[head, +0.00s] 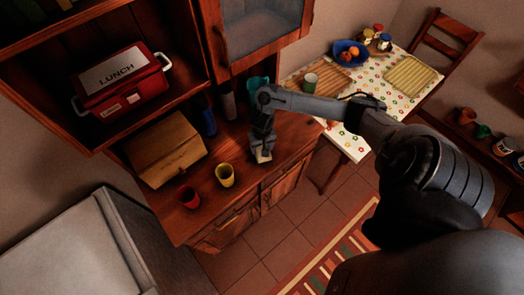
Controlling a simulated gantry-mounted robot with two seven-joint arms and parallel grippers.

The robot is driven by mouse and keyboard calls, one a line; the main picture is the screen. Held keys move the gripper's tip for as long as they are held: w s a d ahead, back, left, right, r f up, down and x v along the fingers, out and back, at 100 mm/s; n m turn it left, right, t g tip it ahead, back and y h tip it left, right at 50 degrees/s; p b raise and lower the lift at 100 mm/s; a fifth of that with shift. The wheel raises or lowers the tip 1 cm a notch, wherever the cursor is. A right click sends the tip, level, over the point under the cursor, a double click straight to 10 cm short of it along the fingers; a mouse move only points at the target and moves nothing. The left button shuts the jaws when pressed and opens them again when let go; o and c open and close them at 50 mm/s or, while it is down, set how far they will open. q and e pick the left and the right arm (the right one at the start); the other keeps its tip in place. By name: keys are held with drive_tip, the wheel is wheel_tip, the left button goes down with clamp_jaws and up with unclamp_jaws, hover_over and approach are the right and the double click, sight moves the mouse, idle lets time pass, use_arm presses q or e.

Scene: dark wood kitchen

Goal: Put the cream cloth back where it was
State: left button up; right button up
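My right arm comes in from the right, and its gripper (262,150) points down at the front part of the wooden counter (232,152). A small cream patch (263,157), which looks like the cream cloth, shows right at the fingertips. The gripper hides part of it. I cannot tell whether the fingers are closed on it or only over it, or whether it touches the counter. My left gripper is not in view.
A yellow cup (225,175) and red cup (191,197) stand left of the gripper, near a wooden box (166,149). A blue bottle (207,120) and teal cup (257,84) stand behind. A red lunch box (121,80) sits on a shelf. The dining table (345,142) stands right.

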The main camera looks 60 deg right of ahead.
wheel_tip(320, 180, down, 3)
drive_tip(key=shift+f+b, duration=0.15)
drive_tip(key=shift+b, duration=0.15)
drive_tip(key=o, duration=1.1)
